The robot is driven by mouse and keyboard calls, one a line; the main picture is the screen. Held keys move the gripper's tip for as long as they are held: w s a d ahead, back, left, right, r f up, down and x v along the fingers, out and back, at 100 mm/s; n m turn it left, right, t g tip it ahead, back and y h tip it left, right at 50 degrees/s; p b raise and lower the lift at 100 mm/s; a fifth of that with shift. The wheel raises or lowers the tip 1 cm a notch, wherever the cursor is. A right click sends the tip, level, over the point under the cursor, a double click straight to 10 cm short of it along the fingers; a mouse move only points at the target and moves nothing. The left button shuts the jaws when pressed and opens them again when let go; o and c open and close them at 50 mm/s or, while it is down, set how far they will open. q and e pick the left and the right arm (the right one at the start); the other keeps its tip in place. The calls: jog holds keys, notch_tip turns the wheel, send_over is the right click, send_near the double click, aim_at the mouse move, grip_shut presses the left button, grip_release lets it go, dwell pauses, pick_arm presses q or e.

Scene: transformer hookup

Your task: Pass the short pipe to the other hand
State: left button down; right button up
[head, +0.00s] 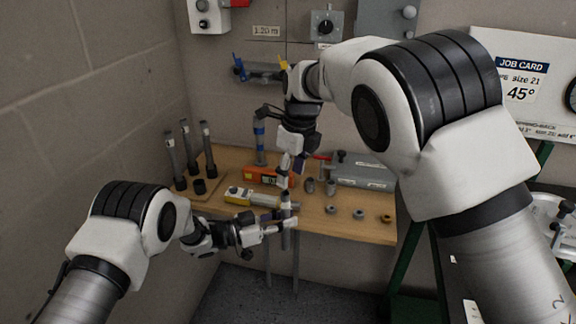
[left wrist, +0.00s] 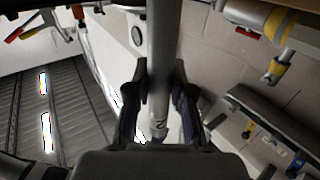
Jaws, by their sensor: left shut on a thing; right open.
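The short pipe (head: 286,239) is a grey tube, held roughly upright near the bench's front edge. My left gripper (head: 287,224) is shut on it around its middle. In the left wrist view the pipe (left wrist: 164,50) runs up between the two dark fingers of the left gripper (left wrist: 160,105), with a small dark mark low on it. My right gripper (head: 289,178) points down just above the pipe's upper end and is open. Whether its fingers touch the pipe top is too small to tell.
Several dark upright pipes (head: 187,147) stand at the left. A job card (head: 522,82) hangs at the right.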

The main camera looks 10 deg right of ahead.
aim_at(282, 203)
jog(key=shift+a+r+m, duration=0.3)
jog(key=shift+a+r, duration=0.05)
jog(key=shift+r, duration=0.35)
jog(key=f, duration=0.4)
jog(key=a+f, duration=0.1)
jog(key=f, duration=0.3)
jog(key=w+f, duration=0.1)
jog(key=f, duration=0.2)
jog(key=shift+w+a+f, duration=0.1)
jog(key=shift+a+f, duration=0.05)
jog(key=shift+f, duration=0.25)
grip_shut()
pick_arm(q)
jog(key=c, duration=0.9)
grip_release()
jog(key=shift+c, duration=0.2)
